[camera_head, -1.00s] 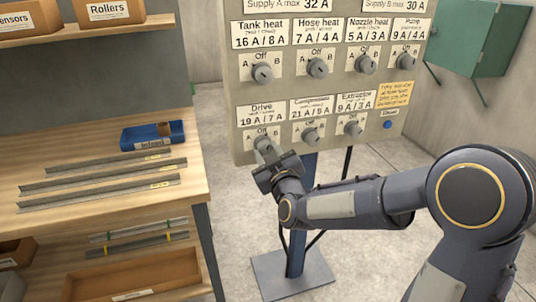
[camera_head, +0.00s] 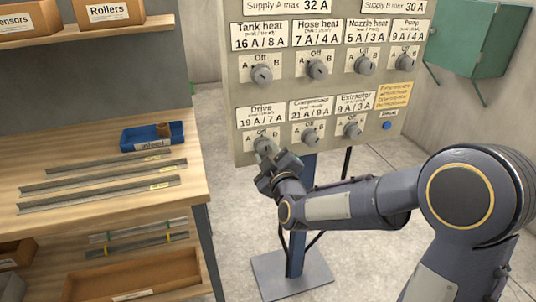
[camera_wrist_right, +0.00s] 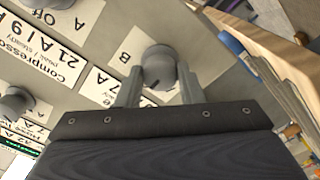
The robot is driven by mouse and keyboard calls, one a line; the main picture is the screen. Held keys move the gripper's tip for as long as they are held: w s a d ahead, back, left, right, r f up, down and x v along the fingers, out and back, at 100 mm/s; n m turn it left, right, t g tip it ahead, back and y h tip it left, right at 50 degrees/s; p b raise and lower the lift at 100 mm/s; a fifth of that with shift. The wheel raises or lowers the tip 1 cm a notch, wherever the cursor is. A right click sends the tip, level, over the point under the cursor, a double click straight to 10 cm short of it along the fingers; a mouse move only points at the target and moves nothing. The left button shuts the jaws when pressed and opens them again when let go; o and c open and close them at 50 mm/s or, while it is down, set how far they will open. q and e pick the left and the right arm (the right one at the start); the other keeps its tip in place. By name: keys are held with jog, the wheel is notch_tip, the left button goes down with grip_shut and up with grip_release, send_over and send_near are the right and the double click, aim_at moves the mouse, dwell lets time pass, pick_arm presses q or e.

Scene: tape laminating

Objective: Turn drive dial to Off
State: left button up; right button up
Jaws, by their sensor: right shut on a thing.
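The drive dial (camera_head: 262,144) is a grey round knob at the lower left of the beige control panel (camera_head: 235,90), under the label "Drive 19 A / 7 A". My right gripper (camera_head: 265,158) reaches it from below and in front and is shut on it. In the right wrist view the drive dial (camera_wrist_right: 159,68) sits between the two fingers of my right gripper (camera_wrist_right: 160,88). The letter B shows beside it; the fingers hide part of its plate, and I cannot clearly tell where the dial points. My left gripper is not in view.
Neighbouring dials sit close by: Compressor (camera_head: 309,135) and Extractor (camera_head: 351,129) to the right, Tank heat (camera_head: 262,74) above. A wooden workbench (camera_head: 90,175) with metal strips and a blue tray (camera_head: 150,135) stands at the left. The floor around the panel's post is clear.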

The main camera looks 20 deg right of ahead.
jog(key=o, duration=1)
jog(key=shift+s, duration=0.1)
jog(key=s, duration=0.7)
jog(key=shift+s, duration=0.35)
jog(key=shift+d, duration=0.1)
